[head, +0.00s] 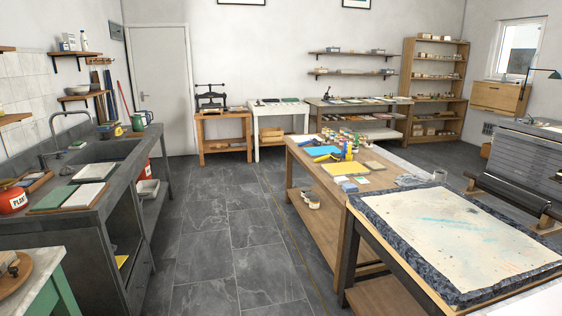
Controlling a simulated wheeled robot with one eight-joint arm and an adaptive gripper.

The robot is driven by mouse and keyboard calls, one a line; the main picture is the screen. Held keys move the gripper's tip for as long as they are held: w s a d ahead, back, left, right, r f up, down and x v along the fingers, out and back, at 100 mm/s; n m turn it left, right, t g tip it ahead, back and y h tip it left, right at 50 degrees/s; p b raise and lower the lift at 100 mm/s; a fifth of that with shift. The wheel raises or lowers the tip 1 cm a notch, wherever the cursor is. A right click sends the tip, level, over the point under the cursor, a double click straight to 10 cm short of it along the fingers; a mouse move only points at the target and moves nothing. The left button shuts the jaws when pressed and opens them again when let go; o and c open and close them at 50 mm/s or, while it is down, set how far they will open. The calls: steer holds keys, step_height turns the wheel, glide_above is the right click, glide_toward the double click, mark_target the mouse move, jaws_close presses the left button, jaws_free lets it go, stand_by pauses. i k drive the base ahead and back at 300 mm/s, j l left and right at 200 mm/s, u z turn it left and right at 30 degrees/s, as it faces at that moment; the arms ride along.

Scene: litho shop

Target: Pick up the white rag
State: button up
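I cannot pick out a white rag with certainty in the head view. A small pale greyish thing (408,180) lies near the right end of the wooden work table (300,160), too small to tell whether it is cloth. Another whitish thing (148,188) is on the shelf below the sink counter at the left, also unclear. My gripper is not in view.
A grey sink counter (120,185) runs along the left, with a red can (12,197) on it. Shelves (435,85) stand at the back.

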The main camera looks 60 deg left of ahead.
mark_target(342, 180)
steer(key=u, duration=1.75)
